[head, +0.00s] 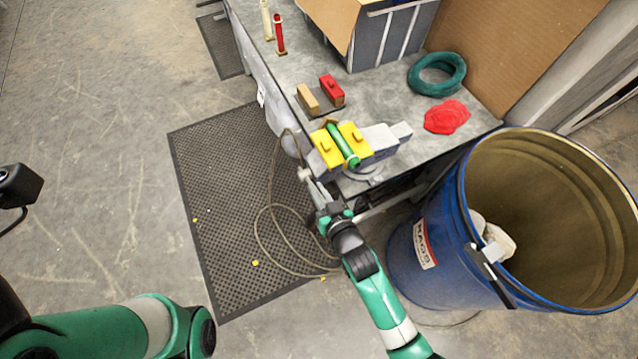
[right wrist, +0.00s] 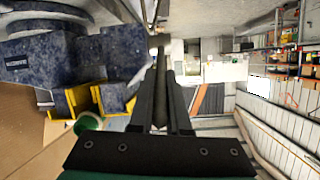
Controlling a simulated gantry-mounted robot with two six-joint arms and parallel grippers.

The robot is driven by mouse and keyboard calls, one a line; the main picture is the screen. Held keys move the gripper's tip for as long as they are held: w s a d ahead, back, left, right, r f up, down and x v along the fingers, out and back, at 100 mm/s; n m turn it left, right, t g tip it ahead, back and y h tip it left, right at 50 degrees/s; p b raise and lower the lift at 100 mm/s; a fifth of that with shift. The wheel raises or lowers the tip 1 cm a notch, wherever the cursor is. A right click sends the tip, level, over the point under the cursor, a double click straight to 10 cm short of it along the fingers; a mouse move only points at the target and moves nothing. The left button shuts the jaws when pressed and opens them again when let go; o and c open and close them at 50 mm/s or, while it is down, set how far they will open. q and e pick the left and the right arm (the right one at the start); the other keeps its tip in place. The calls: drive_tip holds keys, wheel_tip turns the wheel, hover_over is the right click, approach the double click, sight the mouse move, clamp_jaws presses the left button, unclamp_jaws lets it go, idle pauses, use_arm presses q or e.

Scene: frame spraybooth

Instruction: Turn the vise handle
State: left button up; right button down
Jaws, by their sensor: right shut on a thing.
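The vise (head: 378,140) sits on the near corner of the workbench, with yellow jaw pads (head: 327,148) around a green tube (head: 343,146). In the right wrist view, the blue-grey vise (right wrist: 70,55), yellow pads (right wrist: 70,101) and green tube (right wrist: 88,122) show at left. My right gripper (head: 305,176) is at the front end of the vise, shut on the handle. In the right wrist view, its dark fingers (right wrist: 159,75) close around the narrow bar of the handle (right wrist: 158,40). Much of the handle is hidden by the fingers. My left gripper is not visible.
A blue drum (head: 440,245) stands close right of my right arm. The workbench (head: 385,95) holds a red block (head: 332,90), a wooden block (head: 308,100), a teal coil (head: 437,74) and a red cloth (head: 446,117). A hose (head: 268,208) lies on the black mat (head: 215,190).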

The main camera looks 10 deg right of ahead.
drive_tip(key=r+g+p, duration=0.1)
drive_tip(key=w+r+g+p, duration=0.1)
drive_tip(key=p, duration=0.1)
drive_tip(key=shift+w+a+h, duration=0.1)
drive_tip(key=shift+a+h, duration=0.05)
drive_tip(key=shift+h, duration=0.15)
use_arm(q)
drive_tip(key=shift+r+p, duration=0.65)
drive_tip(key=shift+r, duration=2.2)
use_arm(e)
drive_tip(key=shift+w+a+r+g, duration=0.1)
drive_tip(key=shift+w+r+g, duration=0.05)
drive_tip(key=shift+w+g, duration=0.2)
drive_tip(key=shift+s, duration=0.1)
drive_tip(key=c, duration=0.9)
unclamp_jaws()
